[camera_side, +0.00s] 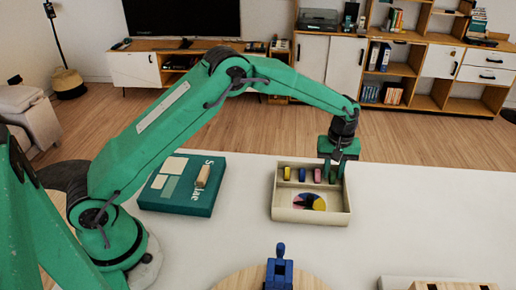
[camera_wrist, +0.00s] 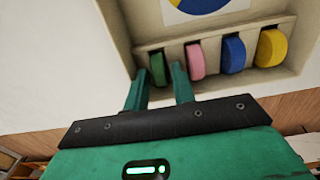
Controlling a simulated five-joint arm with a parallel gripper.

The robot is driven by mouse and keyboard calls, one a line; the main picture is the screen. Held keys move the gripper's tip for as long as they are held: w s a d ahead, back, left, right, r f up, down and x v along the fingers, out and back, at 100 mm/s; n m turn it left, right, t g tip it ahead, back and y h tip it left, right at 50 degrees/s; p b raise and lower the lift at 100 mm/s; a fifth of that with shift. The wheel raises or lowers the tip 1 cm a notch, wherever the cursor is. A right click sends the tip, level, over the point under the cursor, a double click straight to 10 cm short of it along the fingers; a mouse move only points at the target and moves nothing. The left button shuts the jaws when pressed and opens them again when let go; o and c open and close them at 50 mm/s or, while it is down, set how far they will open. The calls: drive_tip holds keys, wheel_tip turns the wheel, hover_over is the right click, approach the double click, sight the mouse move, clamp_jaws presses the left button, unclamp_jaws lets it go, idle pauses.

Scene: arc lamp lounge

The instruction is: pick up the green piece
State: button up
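The green piece (camera_wrist: 158,69) stands upright at the end of a row in the cream tray (camera_side: 283,214). In the wrist view it shows just beyond and between the fingertips of my gripper (camera_wrist: 160,80), with a finger on each side. My gripper (camera_side: 335,168) is over the right back part of the tray in the side view, fingers down and apart. I cannot tell whether the fingers touch the piece. In the side view the green piece (camera_side: 333,176) is partly hidden by the fingers.
Pink (camera_wrist: 195,61), blue (camera_wrist: 233,54) and yellow (camera_wrist: 271,47) pieces stand in the same row. A multicoloured disc (camera_side: 310,201) lies in the tray's front part. A teal box (camera_side: 175,203) with a wooden block (camera_side: 203,176) is left; a blue object (camera_side: 279,270) stands in front.

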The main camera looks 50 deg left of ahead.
sight(333, 173)
clamp_jaws()
drive_tip(key=shift+r, duration=0.15)
drive_tip(key=shift+r, duration=0.5)
wheel_tip(333, 173, up, 3)
drive_tip(key=shift+s+d+r, duration=0.1)
drive_tip(key=shift+d+r, duration=0.05)
drive_tip(key=s+d+r, duration=0.6)
drive_tip(key=s+d, duration=0.1)
drive_tip(key=d, duration=0.1)
drive_tip(key=shift+s+d+r, duration=0.25)
drive_tip(key=shift+s, duration=0.05)
